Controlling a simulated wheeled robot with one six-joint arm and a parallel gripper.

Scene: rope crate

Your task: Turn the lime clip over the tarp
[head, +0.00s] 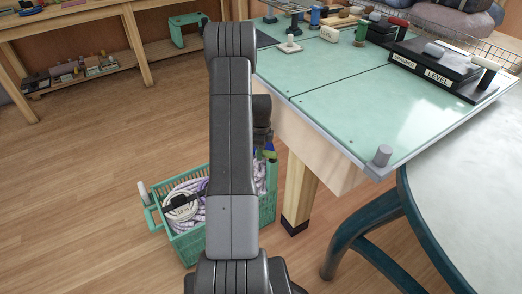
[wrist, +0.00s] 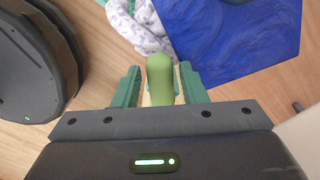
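The lime clip (wrist: 160,80) shows in the wrist view as a rounded green handle between the teal fingers of my gripper (wrist: 161,86). A narrow gap seems to show on each side of it, so the fingers look open around it. The blue tarp (wrist: 235,40) spreads just beyond, at the upper right. In the head view a small lime patch (head: 271,146) and a bit of blue (head: 271,155) show at the crate's back right. My arm hides most of the gripper there.
The green crate (head: 187,247) stands on the wooden floor with pale rope (head: 183,208) in it; rope also shows in the wrist view (wrist: 142,28). A green-topped bench (head: 350,105) stands close on the right, its leg (head: 298,195) beside the crate. Floor at left is clear.

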